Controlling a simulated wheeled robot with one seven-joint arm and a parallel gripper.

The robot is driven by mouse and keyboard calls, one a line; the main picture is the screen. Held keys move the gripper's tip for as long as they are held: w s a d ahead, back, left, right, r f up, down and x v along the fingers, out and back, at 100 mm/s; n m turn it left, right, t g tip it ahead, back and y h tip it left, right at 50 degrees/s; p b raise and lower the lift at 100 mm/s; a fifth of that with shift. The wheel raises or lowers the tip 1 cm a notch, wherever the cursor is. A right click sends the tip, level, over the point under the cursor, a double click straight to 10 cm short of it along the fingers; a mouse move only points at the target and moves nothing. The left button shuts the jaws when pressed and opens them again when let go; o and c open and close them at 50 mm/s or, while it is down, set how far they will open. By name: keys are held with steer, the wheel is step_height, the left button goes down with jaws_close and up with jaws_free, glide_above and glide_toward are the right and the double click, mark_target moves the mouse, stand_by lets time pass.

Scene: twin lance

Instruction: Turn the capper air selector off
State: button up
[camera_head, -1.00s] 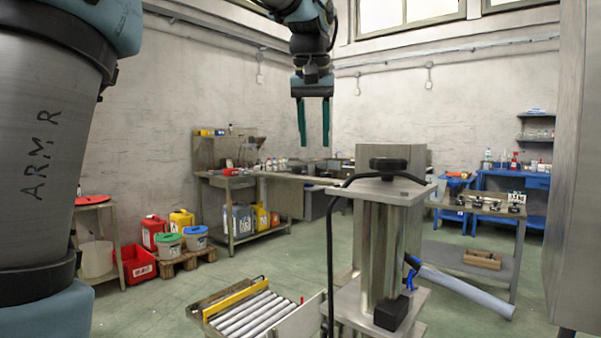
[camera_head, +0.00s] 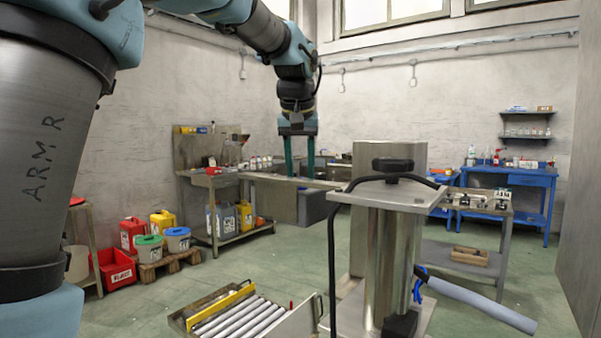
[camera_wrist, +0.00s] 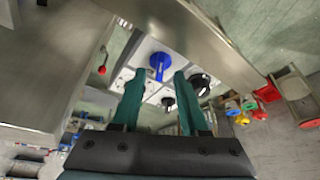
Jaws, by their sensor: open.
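My gripper (camera_head: 300,168) hangs in mid-air in the head view, with its two green fingers apart and nothing between them. In the wrist view my gripper (camera_wrist: 158,76) points towards a light panel (camera_wrist: 149,46) with several controls. A blue knob (camera_wrist: 160,62) shows just beyond the fingertips, roughly between them. A black knob (camera_wrist: 198,82) is to the right, partly behind the right finger, and a smaller black knob (camera_wrist: 168,103) shows between the fingers. A red-tipped lever (camera_wrist: 102,69) is to the left. No labels are readable, so I cannot tell which is the capper air selector.
A metal column machine (camera_head: 391,197) with a black hose stands right of my gripper. A roller conveyor (camera_head: 235,315) lies low in front. Metal surfaces border the panel in the wrist view, including a long edge (camera_wrist: 200,40). Green floor is open behind.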

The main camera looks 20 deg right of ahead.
steer(key=shift+x, duration=0.8)
steer(key=shift+c, duration=0.4)
jaws_close()
